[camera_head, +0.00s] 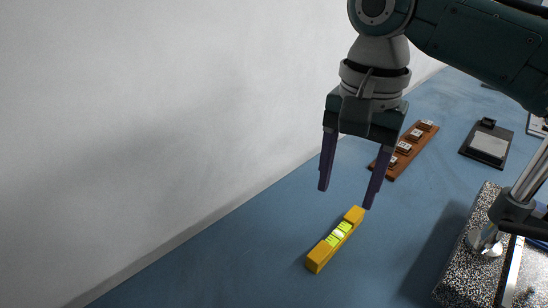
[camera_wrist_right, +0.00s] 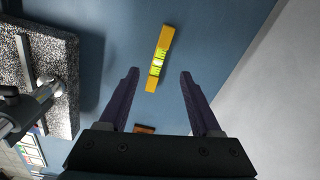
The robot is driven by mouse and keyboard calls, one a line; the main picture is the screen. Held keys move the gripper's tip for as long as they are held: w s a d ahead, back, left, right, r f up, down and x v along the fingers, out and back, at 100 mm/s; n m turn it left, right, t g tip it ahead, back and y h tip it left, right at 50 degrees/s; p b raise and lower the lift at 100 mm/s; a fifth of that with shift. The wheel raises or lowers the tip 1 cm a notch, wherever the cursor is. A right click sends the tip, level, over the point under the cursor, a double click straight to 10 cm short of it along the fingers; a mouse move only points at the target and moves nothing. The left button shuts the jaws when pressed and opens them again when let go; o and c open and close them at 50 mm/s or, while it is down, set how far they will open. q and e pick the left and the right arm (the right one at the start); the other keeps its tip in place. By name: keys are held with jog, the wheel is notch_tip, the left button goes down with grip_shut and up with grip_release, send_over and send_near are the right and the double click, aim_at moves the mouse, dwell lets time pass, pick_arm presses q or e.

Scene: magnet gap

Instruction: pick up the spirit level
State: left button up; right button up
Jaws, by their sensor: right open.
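The spirit level (camera_head: 319,257) is a yellow bar with a bright green-yellow vial in its middle. It lies on the blue surface, tilted diagonally in the head view. My right gripper (camera_head: 345,198) is open and empty, with its two dark purple fingers pointing down above and behind the level, apart from it. In the right wrist view the level (camera_wrist_right: 164,38) lies beyond the fingertips of the right gripper (camera_wrist_right: 159,73), its near end roughly between the two finger lines. My left gripper does not show.
A wooden strip with several small blocks (camera_head: 411,148) lies behind the right gripper. A dark clipboard-like item (camera_head: 487,143) lies farther right. A speckled grey block (camera_head: 470,262) with a metal fixture stands at the right. A white wall (camera_head: 150,110) borders the surface at left.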

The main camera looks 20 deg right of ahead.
notch_tip(320, 180, down, 3)
jog(key=w+d+m+b, duration=0.2)
jog(key=b, duration=0.2)
send_over(338, 234)
jog(key=f, duration=0.4)
jog(key=shift+d+f, duration=0.1)
jog(key=shift+d, duration=0.15)
jog(key=f+b, duration=0.1)
jog(key=f, duration=0.4)
jog(key=shift+a+f, duration=0.1)
jog(key=shift+a, duration=0.1)
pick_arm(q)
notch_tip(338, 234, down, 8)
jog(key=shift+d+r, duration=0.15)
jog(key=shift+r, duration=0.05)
pick_arm(e)
jog(key=shift+c, duration=0.2)
grip_shut()
